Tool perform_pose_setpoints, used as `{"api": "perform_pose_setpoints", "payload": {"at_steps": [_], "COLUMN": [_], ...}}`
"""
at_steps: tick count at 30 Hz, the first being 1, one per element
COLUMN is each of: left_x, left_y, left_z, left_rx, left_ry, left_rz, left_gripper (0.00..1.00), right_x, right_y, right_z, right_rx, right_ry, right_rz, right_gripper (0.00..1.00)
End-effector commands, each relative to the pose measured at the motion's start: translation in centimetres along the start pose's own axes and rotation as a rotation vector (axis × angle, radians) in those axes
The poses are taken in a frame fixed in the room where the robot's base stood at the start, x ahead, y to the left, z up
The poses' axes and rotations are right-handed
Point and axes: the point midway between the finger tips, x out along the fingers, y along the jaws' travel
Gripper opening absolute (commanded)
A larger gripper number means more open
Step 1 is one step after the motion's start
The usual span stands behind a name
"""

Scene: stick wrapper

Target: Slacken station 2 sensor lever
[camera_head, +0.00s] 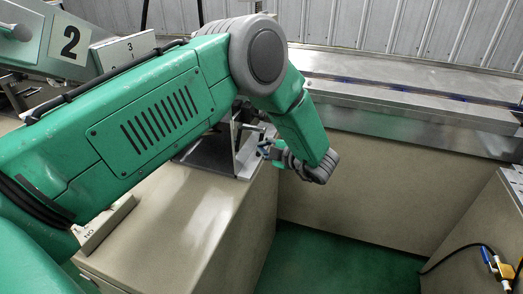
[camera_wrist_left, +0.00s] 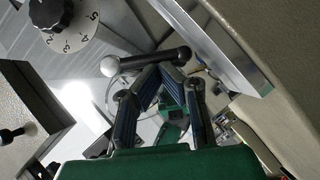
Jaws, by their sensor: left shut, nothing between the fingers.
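My left arm crosses the head view, and its gripper (camera_head: 276,152) is at the metal bracket (camera_head: 222,150), small and partly hidden. In the left wrist view the left gripper (camera_wrist_left: 162,73) is shut and empty, its dark fingertips together. Just beyond or against the tips lies a dark lever bar (camera_wrist_left: 150,62) with a pale ball on its left end. It looks like a clamp lever; I cannot tell whether the fingers touch it. My right gripper is out of view.
A black dial (camera_wrist_left: 52,12) with numbers is at upper left in the wrist view. A second ball-ended lever (camera_wrist_left: 22,132) sits at the left edge. A metal rail (camera_head: 410,95) runs behind. A cable with a yellow connector (camera_head: 506,270) is at lower right. Green floor (camera_head: 330,265) is clear.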

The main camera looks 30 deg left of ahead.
Motion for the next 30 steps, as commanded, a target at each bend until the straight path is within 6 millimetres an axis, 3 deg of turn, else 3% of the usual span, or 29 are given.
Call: {"api": "perform_pose_setpoints", "payload": {"at_steps": [3, 12, 30], "left_x": [0.5, 1.3, 1.7], "left_y": [-0.7, -0.9, -0.8], "left_z": [0.5, 1.2, 1.5], "left_rx": [-0.073, -0.241, -0.243], "left_ry": [0.001, 0.002, 0.006], "left_rz": [0.049, 0.16, 0.159], "left_gripper": [0.0, 0.0, 0.0], "right_x": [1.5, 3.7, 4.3], "right_y": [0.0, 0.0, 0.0], "right_z": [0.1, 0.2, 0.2], "right_rx": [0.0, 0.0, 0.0], "right_ry": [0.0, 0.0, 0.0], "right_rz": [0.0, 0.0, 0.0], "right_gripper": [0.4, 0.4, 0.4]}}
